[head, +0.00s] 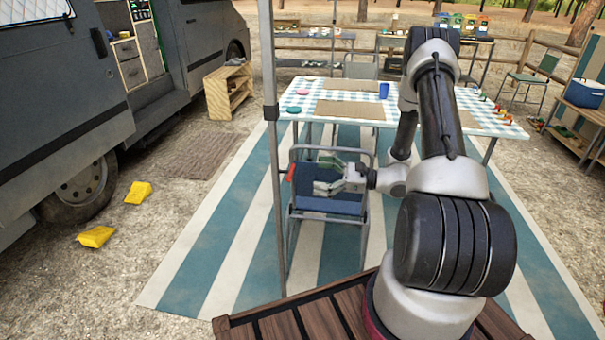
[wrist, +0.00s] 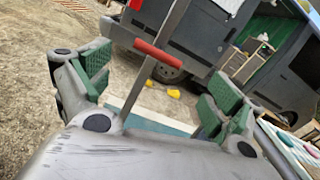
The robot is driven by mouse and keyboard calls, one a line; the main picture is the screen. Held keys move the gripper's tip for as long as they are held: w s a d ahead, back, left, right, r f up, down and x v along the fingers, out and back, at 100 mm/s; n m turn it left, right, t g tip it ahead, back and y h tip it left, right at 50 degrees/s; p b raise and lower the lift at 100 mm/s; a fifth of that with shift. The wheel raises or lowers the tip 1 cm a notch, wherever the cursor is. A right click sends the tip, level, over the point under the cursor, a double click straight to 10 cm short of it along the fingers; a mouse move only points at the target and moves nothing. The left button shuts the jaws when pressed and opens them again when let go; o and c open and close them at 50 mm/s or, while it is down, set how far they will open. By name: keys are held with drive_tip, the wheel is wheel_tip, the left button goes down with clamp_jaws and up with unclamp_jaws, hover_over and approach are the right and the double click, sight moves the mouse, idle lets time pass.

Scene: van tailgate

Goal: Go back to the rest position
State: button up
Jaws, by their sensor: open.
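My gripper (head: 318,178) is stretched out to the left of my arm in the head view, in front of a blue folding chair (head: 335,203). In the wrist view my gripper (wrist: 150,95) has its two green-padded fingers spread wide apart, with nothing held between them. A grey metal pole (head: 273,150) stands just beyond the fingertips. A red handle (wrist: 159,54) on the pole shows in the wrist view above the gap between the fingers. It also shows in the head view (head: 291,173), close to the fingertips.
A table with a checked cloth (head: 310,88) stands behind my arm. A grey van (head: 60,110) is on the left, with yellow wheel chocks (head: 97,236) on the ground. A wooden crate shelf (head: 228,92) stands by the van. The striped mat (head: 215,240) is clear at left.

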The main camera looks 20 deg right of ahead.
drive_tip(key=shift+v, duration=1.05)
drive_tip(key=s+a+f+n+g, duration=0.1)
drive_tip(key=s+f+n+g, duration=0.1)
drive_tip(key=s+f+g, duration=0.35)
drive_tip(key=s+r+n+g+h, duration=0.3)
drive_tip(key=s+r+n+g, duration=0.3)
drive_tip(key=s, duration=0.5)
drive_tip(key=s+d+r+n+h, duration=0.3)
drive_tip(key=s+r+n+h, duration=0.15)
drive_tip(key=r, duration=0.35)
drive_tip(key=s+d+r+n+h, duration=0.3)
drive_tip(key=r+n+h, duration=0.15)
drive_tip(key=r, duration=0.25)
drive_tip(key=s+a+r+n+t+h, duration=0.1)
drive_tip(key=r+n+t, duration=0.1)
drive_tip(key=r, duration=0.4)
drive_tip(key=s+a+r+n+t+h, duration=0.1)
drive_tip(key=a+r+n+t+h, duration=0.1)
drive_tip(key=r+t, duration=0.3)
drive_tip(key=shift+s+r+n+h, duration=0.3)
drive_tip(key=shift+s+r+n, duration=0.1)
drive_tip(key=shift+r, duration=0.4)
